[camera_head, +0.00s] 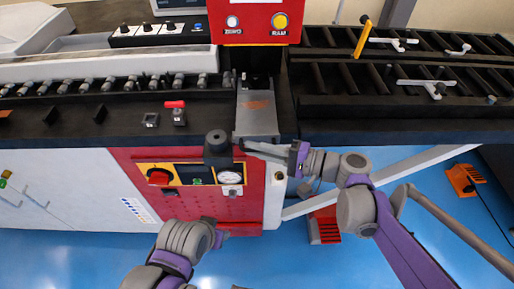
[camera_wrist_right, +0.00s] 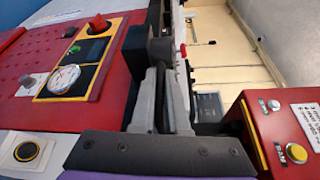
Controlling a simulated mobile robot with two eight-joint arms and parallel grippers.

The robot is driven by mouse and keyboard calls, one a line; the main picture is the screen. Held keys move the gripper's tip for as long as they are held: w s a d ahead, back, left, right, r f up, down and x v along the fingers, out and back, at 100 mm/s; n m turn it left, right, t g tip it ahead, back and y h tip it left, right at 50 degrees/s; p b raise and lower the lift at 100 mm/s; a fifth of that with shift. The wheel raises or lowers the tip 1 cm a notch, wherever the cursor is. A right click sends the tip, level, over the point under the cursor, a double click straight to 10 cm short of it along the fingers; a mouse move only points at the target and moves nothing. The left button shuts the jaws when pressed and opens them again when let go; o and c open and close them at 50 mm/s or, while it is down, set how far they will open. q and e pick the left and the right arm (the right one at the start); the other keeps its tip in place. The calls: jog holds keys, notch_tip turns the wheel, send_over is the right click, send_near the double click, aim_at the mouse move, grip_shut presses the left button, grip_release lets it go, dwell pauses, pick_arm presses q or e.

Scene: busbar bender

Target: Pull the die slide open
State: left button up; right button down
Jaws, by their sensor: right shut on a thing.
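The die slide (camera_head: 257,113) is a grey metal block in the channel of the bender's black top, with its front end at the front edge. Its dark handle (camera_head: 217,143) with a round knob stands in front of the red panel; it also shows in the right wrist view (camera_wrist_right: 159,50). My right gripper (camera_head: 243,146) reaches in from the right and is shut on the handle; its long grey fingers (camera_wrist_right: 160,90) show in the wrist view. My left gripper (camera_head: 214,228) is low in front of the red cabinet, and its fingers are not clear.
The control panel (camera_head: 195,174) with a red knob and white gauge sits just below the handle. A red box (camera_head: 262,22) with buttons stands behind the slide. Black racks (camera_head: 400,80) are on the right. An orange pedal (camera_head: 466,180) lies on the blue floor.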

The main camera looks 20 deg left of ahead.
dwell(0.8)
jog(key=s+d+p, duration=0.2)
jog(key=s+d, duration=0.1)
jog(key=s, duration=0.7)
jog(key=s+d+p, duration=0.3)
jog(key=s, duration=0.8)
jog(key=shift+s+p, duration=0.25)
jog(key=shift+p, duration=0.1)
jog(key=c, duration=0.9)
grip_release()
jog(key=shift+d, duration=0.1)
jog(key=shift+s+d+r, duration=0.15)
jog(key=shift+s+d, duration=0.05)
jog(key=shift+d, duration=1.6)
jog(key=shift+s+d+r, duration=0.15)
jog(key=shift+d, duration=1.6)
jog(key=shift+s+d+r, duration=0.15)
jog(key=shift+s+d, duration=0.05)
jog(key=shift+d, duration=1.6)
